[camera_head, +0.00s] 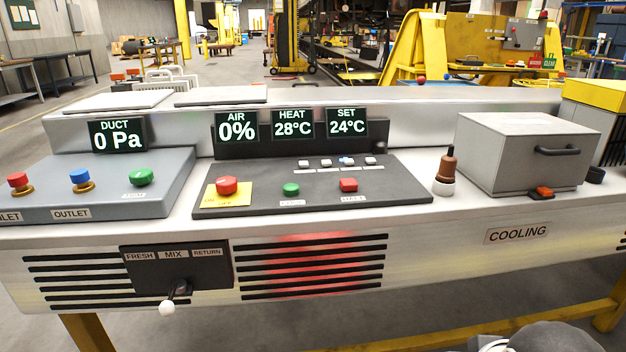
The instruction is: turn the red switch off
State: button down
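A small orange-red rocker switch (543,191) in a black housing sits on the bench top, in front of the grey box with a black handle (522,155). It looks bright, but I cannot tell its position for sure. My gripper's fingers are not in view. A grey rounded part at the bottom right edge looks like my arm, well below the switch.
A brown-handled lever (446,168) stands left of the grey box. Displays (236,127) rise behind the dark panel. A white-knobbed lever (168,306) sticks out of the bench front, beside slats glowing red (310,265). A yellow-topped box (597,92) stands at the right.

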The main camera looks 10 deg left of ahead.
aim_at(226, 185)
jog(key=u, duration=1.25)
